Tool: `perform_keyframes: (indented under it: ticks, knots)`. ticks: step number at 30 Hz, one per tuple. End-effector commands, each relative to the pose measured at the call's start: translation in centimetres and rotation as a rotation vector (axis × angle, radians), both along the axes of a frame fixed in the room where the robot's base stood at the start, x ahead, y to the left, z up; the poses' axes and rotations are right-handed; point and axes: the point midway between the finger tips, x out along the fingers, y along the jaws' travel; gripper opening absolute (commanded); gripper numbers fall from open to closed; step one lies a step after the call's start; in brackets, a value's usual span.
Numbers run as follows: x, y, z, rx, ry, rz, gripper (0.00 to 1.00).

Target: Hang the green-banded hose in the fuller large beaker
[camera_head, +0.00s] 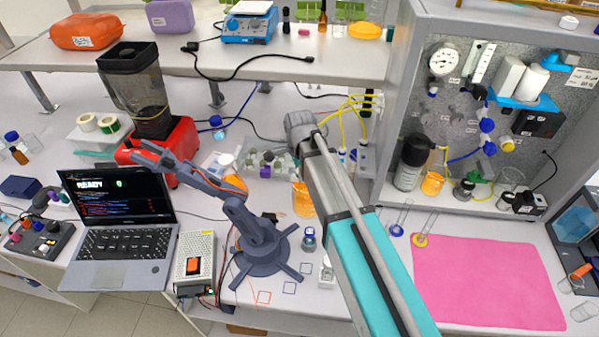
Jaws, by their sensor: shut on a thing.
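My teal and grey arm rises from the bottom right to a round grey joint over the middle of the bench. My gripper does not show; the arm's far end is hidden behind its own links. An orange-filled beaker (303,200) stands on the bench, partly covered by my arm. Another vessel with orange contents (432,184) stands in the rig cabinet at right. I cannot tell which is the fuller large beaker. No hose with a green band can be made out. Yellow tubes (344,110) run behind my arm, and a blue tube (464,156) crosses the rig panel.
A small grey desktop robot arm (262,248) stands left of my arm. A laptop (117,223) and a red-based blender (160,150) are further left. Two clear cylinders with coloured bases lie by the pink mat (487,280). The mat is bare. A shelf (360,65) spans the back.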

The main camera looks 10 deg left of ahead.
Motion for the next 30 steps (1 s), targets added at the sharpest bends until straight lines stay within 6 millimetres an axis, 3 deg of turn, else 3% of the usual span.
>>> perform_keyframes:
  ticks: [8,9,15,30]
  knots:
    - [0.0,0.0,-0.24,0.0,0.0,0.0,0.0]
    - [0.0,0.0,-0.24,0.0,0.0,0.0,0.37]
    - [0.0,0.0,-0.21,0.0,0.0,0.0,0.74]
    - [0.0,0.0,-0.01,0.0,0.0,0.0,0.75]
